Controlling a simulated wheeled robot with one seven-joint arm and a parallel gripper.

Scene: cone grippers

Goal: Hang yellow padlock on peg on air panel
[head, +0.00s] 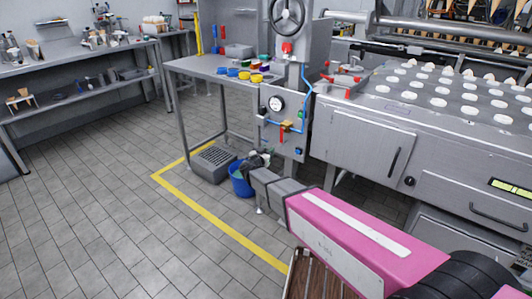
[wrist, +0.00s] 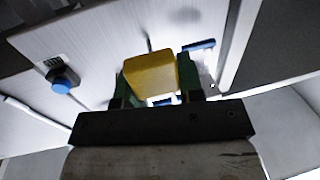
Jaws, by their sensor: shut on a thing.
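The yellow padlock (wrist: 150,76) sits between the two green fingers of my gripper (wrist: 153,84) in the wrist view, and the fingers are shut on its body. A thin dark upright piece shows just above the padlock; I cannot tell whether it is the shackle or a peg. The pale metal air panel (wrist: 105,40) fills the view behind. In the head view my gripper (head: 254,161) is low at the front of the air panel (head: 273,120), near its lower edge. The padlock cannot be made out there, nor can the peg.
The panel carries a gauge (head: 276,103), a blue hose and a brass-coloured fitting (head: 287,126). A blue bin (head: 241,180) and a grey crate (head: 212,163) stand on the floor below. A table (head: 190,66) with coloured items is at left, a conveyor machine (head: 365,142) at right.

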